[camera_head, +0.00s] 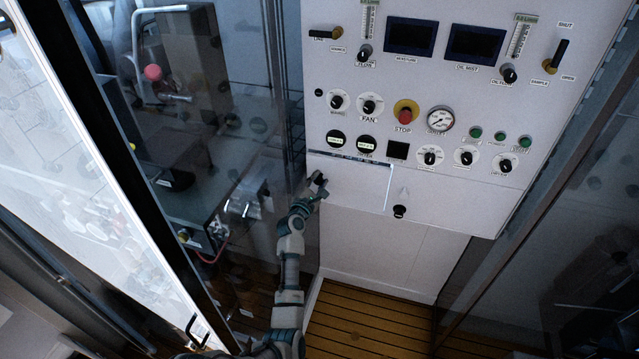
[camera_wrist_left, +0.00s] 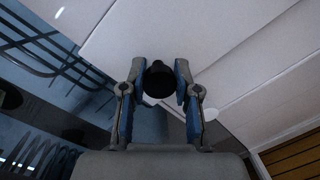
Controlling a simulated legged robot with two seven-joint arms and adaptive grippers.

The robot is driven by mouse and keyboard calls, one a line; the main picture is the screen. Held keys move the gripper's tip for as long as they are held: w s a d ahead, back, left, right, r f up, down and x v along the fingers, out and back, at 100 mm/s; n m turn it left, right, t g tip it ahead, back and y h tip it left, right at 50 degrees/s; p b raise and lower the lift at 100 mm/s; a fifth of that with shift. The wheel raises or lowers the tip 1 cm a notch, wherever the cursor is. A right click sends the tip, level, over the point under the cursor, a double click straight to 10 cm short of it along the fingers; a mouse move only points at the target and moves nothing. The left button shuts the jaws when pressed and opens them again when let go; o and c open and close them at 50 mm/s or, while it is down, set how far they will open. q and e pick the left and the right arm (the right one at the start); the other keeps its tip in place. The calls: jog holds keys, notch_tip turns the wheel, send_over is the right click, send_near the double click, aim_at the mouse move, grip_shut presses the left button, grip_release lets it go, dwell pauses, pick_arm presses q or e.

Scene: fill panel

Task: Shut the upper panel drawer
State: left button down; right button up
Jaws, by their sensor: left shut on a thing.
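The upper panel drawer (camera_head: 355,187) is a white front below the rows of dials on the panel, at its left side. My left gripper (camera_head: 318,187) is at the left part of this front. In the left wrist view my left gripper (camera_wrist_left: 160,88) is shut on a round black knob (camera_wrist_left: 157,77), one finger on each side, against the white front (camera_wrist_left: 185,35). The gripper hides this knob in the head view. My right gripper is not in view.
A second black knob (camera_head: 399,212) sits on the white front to the right. Dials, the red stop button (camera_head: 404,116) and screens fill the panel above. A glass wall (camera_head: 285,150) stands close on the left of my arm. The wooden floor (camera_head: 370,315) below is clear.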

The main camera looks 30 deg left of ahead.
aim_at(320, 175)
pick_arm(q)
jog(key=shift+w+a+f+b, duration=0.1)
jog(key=shift+w+a+b, duration=0.1)
jog(key=shift+w, duration=0.45)
jog(key=shift+w+a+b, duration=0.15)
jog(key=shift+w, duration=0.45)
jog(key=shift+w+a, duration=0.15)
jog(key=shift+w, duration=0.15)
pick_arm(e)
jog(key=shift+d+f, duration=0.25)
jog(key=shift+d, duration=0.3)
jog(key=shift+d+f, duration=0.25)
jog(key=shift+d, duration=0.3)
